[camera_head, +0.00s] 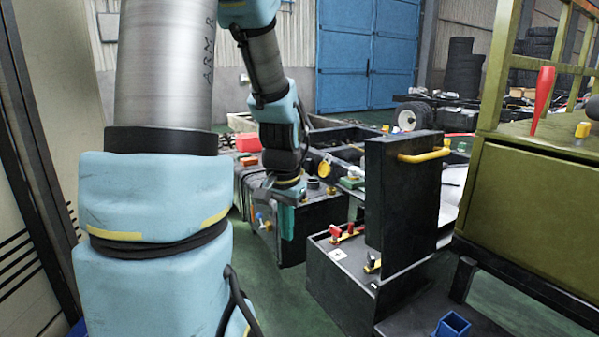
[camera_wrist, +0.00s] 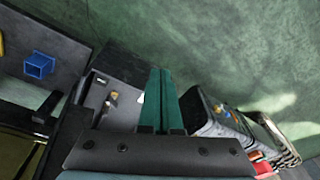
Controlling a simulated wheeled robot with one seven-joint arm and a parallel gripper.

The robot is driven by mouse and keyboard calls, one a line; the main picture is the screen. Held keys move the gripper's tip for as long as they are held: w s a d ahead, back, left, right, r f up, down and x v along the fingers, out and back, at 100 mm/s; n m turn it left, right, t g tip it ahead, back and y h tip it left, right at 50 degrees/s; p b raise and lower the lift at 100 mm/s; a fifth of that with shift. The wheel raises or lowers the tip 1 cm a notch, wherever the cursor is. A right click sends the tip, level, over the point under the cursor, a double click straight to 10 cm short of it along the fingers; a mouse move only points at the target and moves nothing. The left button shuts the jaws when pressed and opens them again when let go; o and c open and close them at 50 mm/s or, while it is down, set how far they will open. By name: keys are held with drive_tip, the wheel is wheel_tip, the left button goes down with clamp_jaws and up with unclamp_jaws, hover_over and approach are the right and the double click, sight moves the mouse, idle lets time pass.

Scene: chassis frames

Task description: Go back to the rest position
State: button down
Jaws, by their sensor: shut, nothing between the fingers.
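My gripper (camera_head: 287,222) points down in front of the chassis (camera_head: 330,140), between two dark boxes. Its two green fingers are shut against each other in the wrist view (camera_wrist: 159,100), with nothing held between them. My blue and grey arm fills the left of the head view and reaches over the floor to the gripper. The fingertips are above the green floor and touch nothing that I can make out.
A dark box (camera_head: 340,290) with red levers and an upright panel with a yellow handle (camera_head: 424,155) stand right of the gripper. A green cabinet (camera_head: 530,200) is at right. A blue holder (camera_head: 452,326) sits low in front. Green floor (camera_wrist: 230,50) is open.

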drive_tip(key=s+a+r+n+t, duration=0.1)
drive_tip(key=s+a+n, duration=0.3)
drive_tip(key=s+n, duration=0.1)
wheel_tip(320, 180, up, 7)
drive_tip(key=s+g+p, duration=0.1)
drive_tip(key=p, duration=0.6)
drive_tip(key=shift+s+f+p, duration=0.2)
drive_tip(key=shift+s+p, duration=0.15)
drive_tip(key=shift+s, duration=0.05)
drive_tip(key=c, duration=1.6)
unclamp_jaws()
